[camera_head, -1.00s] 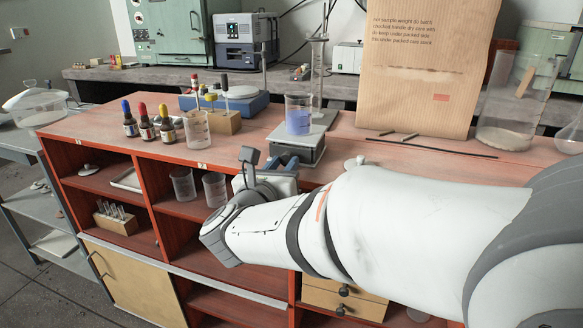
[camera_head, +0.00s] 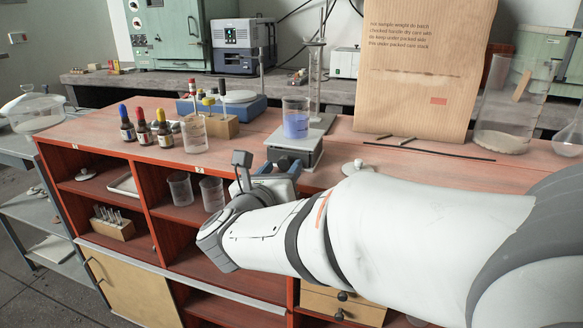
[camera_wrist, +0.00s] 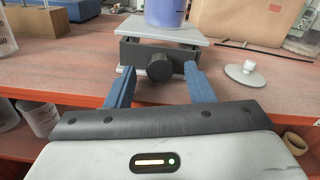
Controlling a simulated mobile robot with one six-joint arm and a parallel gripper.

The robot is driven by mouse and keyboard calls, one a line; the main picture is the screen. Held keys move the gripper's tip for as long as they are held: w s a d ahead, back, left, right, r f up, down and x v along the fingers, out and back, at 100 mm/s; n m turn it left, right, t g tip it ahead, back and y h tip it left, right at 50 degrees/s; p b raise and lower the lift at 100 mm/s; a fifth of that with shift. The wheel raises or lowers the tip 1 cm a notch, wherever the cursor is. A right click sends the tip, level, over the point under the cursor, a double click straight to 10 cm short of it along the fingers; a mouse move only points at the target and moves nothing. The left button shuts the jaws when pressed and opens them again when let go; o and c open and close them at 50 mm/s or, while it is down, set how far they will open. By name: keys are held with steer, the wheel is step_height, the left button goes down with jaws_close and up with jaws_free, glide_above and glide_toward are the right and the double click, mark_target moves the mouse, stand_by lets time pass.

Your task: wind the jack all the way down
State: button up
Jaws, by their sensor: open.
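The jack (camera_head: 296,149) is a small lab jack with a grey top plate and dark body, standing near the front edge of the red bench top. In the wrist view its dark round knob (camera_wrist: 160,68) faces me. A beaker of blue-violet liquid (camera_head: 296,122) stands on the jack's plate; its lower part shows in the wrist view (camera_wrist: 166,12). My gripper (camera_wrist: 161,84) is open, its two blue fingers on either side of the knob, with gaps showing on both sides.
A white knobbed lid (camera_wrist: 245,73) lies right of the jack. An empty beaker (camera_head: 194,133) and dropper bottles (camera_head: 143,130) stand to the left. A dark rod (camera_head: 430,150) lies before the paper bag (camera_head: 420,70). Shelves open below the bench edge.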

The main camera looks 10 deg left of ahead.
steer(key=s, duration=0.7)
steer(key=shift+s+a+p, duration=0.25)
steer(key=shift+s+p, duration=0.1)
steer(key=shift+p, duration=0.1)
